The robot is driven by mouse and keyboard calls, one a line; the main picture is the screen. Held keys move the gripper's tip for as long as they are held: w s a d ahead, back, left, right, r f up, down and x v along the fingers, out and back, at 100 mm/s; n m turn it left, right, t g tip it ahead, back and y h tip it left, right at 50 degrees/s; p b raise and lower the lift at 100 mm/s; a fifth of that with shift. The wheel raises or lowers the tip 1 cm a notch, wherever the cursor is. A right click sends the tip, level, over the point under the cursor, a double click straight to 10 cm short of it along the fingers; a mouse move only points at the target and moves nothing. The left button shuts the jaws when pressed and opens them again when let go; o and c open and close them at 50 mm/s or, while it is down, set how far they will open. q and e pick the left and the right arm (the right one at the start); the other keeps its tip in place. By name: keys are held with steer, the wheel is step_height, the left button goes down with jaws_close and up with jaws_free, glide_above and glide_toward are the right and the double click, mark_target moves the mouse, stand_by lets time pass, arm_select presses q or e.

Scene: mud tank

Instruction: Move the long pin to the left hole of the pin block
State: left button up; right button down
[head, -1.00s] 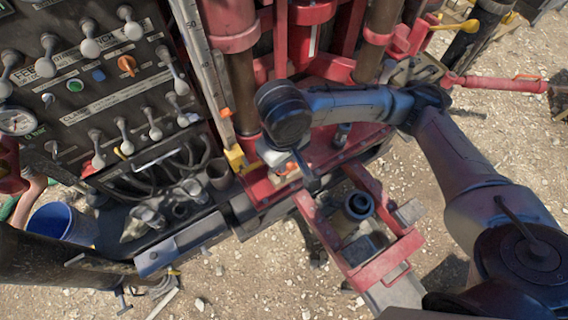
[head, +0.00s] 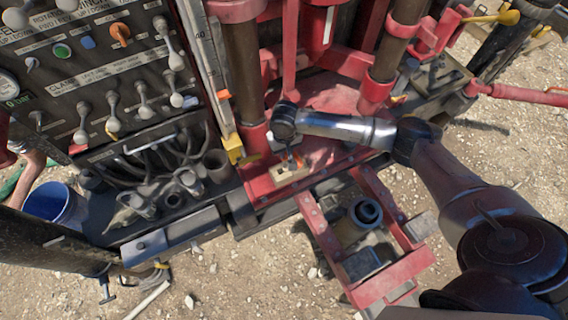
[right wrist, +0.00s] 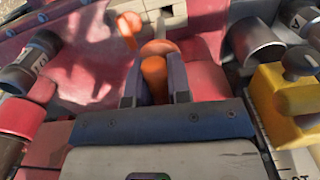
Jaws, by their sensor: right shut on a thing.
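My right gripper (head: 290,156) is over the red deck, just behind the beige pin block (head: 291,173) in the head view. In the right wrist view its two dark fingers (right wrist: 155,88) are shut on an orange pin (right wrist: 154,72). A second orange pin (right wrist: 128,28) stands apart from it, beyond and to the left. The pin block (right wrist: 168,14) shows partly at the top of that view. The wrist hides part of the pins in the head view, and I cannot tell their full lengths. My left gripper is not in view.
A lever panel (head: 100,85) stands at the left. A yellow bracket (head: 233,148) and red post base (head: 254,135) stand close left of the gripper. A red frame (head: 385,285) with a dark round socket (head: 365,212) lies at the front right. A blue bucket (head: 55,203) is far left.

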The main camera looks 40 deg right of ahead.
steer(key=shift+w+f+n, duration=0.1)
steer(key=shift+w+n, duration=0.3)
steer(key=shift+w, duration=0.15)
steer(key=shift+w+a+n, duration=0.1)
steer(key=shift+w+n, duration=0.1)
steer(key=shift+n, duration=0.1)
steer(key=shift+w+a+n, duration=0.1)
steer(key=shift+a+n, duration=0.05)
steer(key=shift+n, duration=0.25)
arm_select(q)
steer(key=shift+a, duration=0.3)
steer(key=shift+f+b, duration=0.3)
arm_select(e)
steer(key=shift+f, duration=0.2)
